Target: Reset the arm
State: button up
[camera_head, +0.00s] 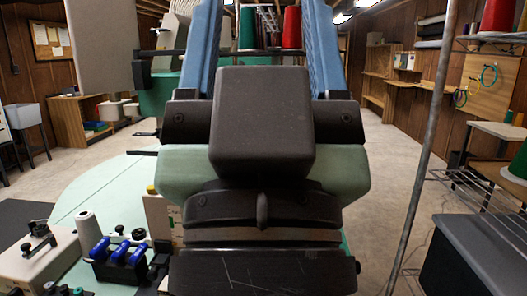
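A dark grey block with dark joints and two long blue bars above it fills the middle of the view; these look like parts of my own arm, close to the camera. The bars run up out of the top of the picture. No gripper fingers show, so I cannot see whether my gripper is open or holds anything.
A pale green table (112,183) at left bears a white cone (88,230) and a blue-handled device (118,252). A thin metal pole (428,130), wire shelf (462,184) and dark box (478,258) stand at right. Open floor (390,160) shows between pole and arm.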

notch_tip(320, 180, up, 20)
jog(key=p, duration=1.7)
jog(key=shift+p, duration=0.35)
